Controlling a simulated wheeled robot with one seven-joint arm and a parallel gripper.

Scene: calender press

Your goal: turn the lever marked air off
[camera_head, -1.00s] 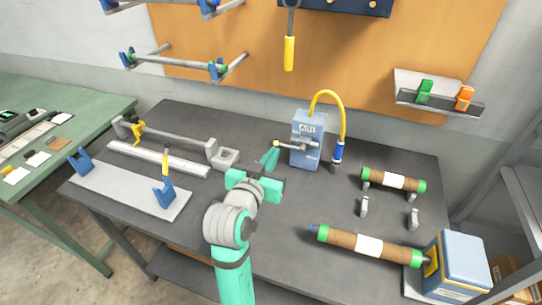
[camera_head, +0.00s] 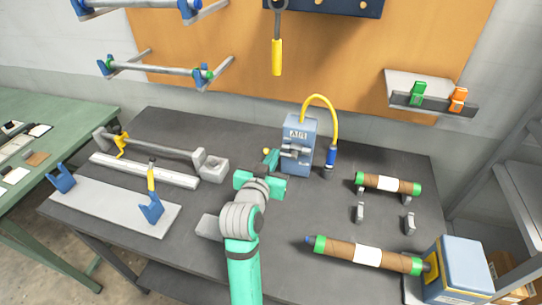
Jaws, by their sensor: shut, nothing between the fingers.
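The blue-grey air box (camera_head: 300,128), labelled "AIR", stands upright at the back of the dark bench. A grey valve fitting (camera_head: 296,150) sits on its front. The lever reaches left from it, ending in a small yellow knob (camera_head: 265,150). My green gripper (camera_head: 271,157) is shut and empty, with its fingertips at the lever's left end, just right of the knob. The fingers hide part of the lever. I cannot tell whether they touch it.
A yellow hose loops from the box to a blue fitting (camera_head: 330,157) close on its right. A green-ended roll (camera_head: 388,183) and a longer roll (camera_head: 368,254) lie to the right. A grey bar (camera_head: 160,146) lies left. Bare bench shows between.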

